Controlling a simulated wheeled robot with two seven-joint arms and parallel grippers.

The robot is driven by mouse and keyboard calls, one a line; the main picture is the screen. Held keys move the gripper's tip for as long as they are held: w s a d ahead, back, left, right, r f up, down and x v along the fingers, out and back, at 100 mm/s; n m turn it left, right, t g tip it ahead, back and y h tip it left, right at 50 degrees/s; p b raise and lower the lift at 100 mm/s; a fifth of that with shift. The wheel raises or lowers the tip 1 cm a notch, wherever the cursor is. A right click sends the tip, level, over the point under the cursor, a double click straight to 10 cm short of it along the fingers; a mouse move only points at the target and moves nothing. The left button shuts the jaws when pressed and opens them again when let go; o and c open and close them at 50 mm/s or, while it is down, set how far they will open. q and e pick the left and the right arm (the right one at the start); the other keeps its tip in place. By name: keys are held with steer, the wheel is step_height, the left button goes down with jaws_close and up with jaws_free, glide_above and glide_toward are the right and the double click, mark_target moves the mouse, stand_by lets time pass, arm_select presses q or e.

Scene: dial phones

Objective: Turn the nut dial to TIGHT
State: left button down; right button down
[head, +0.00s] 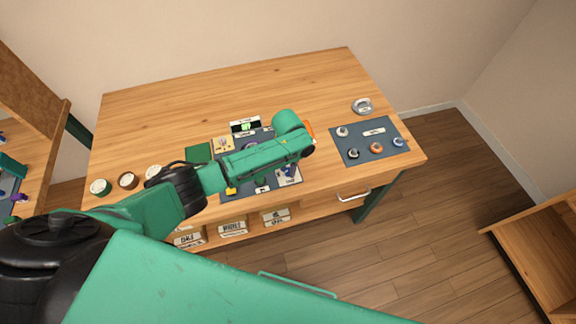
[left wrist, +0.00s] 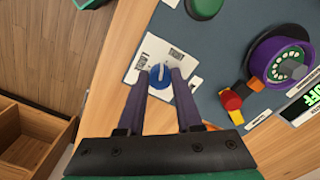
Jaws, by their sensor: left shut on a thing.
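A small blue dial with a pale pointer line (left wrist: 160,84) sits on a white card (left wrist: 151,51) with printed labels too small to read. I take it for the nut dial. My left gripper (left wrist: 160,73) has its two purple fingers shut on the dial, one on each side. In the head view the card (head: 289,173) shows past my left arm, near the front edge of the table, and the arm hides much of the area around it. My right gripper is not in view.
A purple ring dial (left wrist: 284,62), a red knob (left wrist: 231,100) and a green button (left wrist: 204,6) share the dark mat (left wrist: 225,50). A green-lit display (left wrist: 308,108) stands beside them. Another mat (head: 372,152) with several small knobs lies to the right. The table's back is clear.

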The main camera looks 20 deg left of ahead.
mark_target(288, 170)
arm_select(q)
steer(key=shift+w+r+m+p, duration=0.1)
steer(key=shift+m+p, duration=0.3)
steer(key=shift+m, duration=1.8)
steer(key=c, duration=0.6)
jaws_free()
step_height(288, 170, up, 15)
steer(key=shift+f+b, duration=0.2)
steer(key=shift+b, duration=0.35)
